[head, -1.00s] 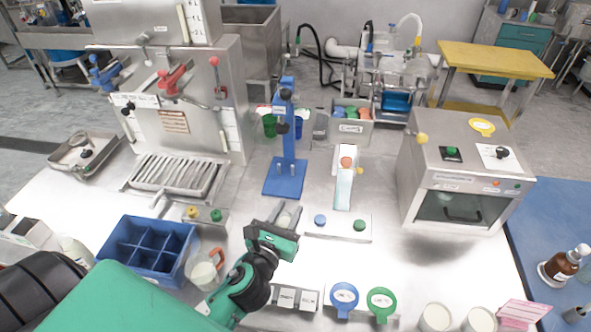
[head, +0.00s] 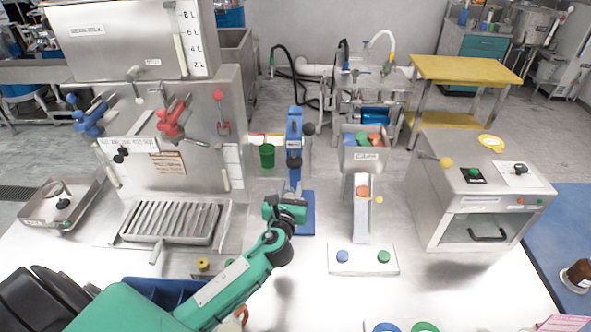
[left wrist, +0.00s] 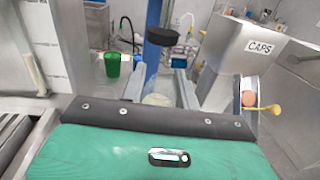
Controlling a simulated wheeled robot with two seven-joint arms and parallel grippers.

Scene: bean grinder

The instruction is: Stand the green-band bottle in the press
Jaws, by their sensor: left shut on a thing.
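The blue press (head: 295,150) stands upright mid-table on a blue base. In the left wrist view its dark round pressing head (left wrist: 163,35) is in front of the blue column (left wrist: 152,65). My left gripper (left wrist: 160,92) is shut on a pale translucent bottle (left wrist: 157,99), which shows between its fingers. The bottle is just in front of the column and below the pressing head. Its band is not visible, and I cannot tell whether its bottom touches the press base. In the head view my left gripper (head: 286,204) covers the front of the press base and hides the bottle. My right gripper is not in view.
A green cup (head: 267,156) stands behind the press to the left. A caps bin with a chute (head: 362,195) stands to the right, above a panel with blue and green buttons (head: 363,258). A steel dispenser with a drip grate (head: 172,221) is at left, a steel oven-like box (head: 480,195) at right.

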